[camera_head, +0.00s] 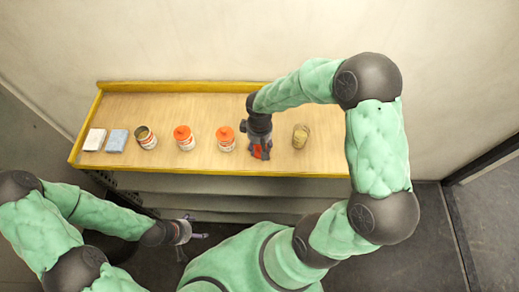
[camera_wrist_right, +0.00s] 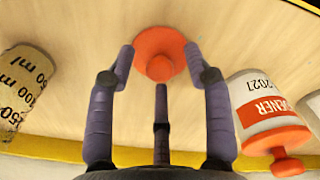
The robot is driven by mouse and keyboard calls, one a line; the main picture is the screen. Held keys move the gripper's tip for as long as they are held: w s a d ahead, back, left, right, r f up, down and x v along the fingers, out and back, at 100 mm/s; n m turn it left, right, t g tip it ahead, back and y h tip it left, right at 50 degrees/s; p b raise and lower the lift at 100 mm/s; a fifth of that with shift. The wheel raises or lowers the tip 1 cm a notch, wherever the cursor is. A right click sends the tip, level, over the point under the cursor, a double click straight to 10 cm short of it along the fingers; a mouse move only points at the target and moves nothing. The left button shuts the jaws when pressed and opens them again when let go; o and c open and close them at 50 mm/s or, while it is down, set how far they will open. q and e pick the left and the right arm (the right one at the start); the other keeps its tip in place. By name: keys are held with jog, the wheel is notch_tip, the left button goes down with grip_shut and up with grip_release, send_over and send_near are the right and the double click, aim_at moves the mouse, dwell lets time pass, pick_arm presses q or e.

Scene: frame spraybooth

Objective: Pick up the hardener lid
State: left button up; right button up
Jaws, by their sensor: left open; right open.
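An orange lid (camera_wrist_right: 160,52) with a round knob lies on the wooden shelf in the right wrist view. My right gripper (camera_head: 260,153) points down over the shelf, open, its fingers spread around the lid without clearly touching it. A jar (camera_head: 226,144) with an orange lid (camera_head: 226,132) stands just left of this gripper. Its label shows part of a word ending in "RDENER" and "2021" in the right wrist view (camera_wrist_right: 258,100). My left gripper (camera_head: 196,229) is open and empty, low in front of the shelf.
A second orange-lidded jar (camera_head: 185,143), an uncovered jar (camera_head: 147,141), a blue block (camera_head: 117,141) and a white block (camera_head: 95,140) stand further left. A measuring cup (camera_head: 300,137) is right of my right gripper. A yellow rim (camera_head: 200,173) edges the shelf.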

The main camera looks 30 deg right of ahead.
jog(key=c, duration=0.8)
jog(key=shift+c, duration=0.5)
jog(key=shift+r, duration=0.15)
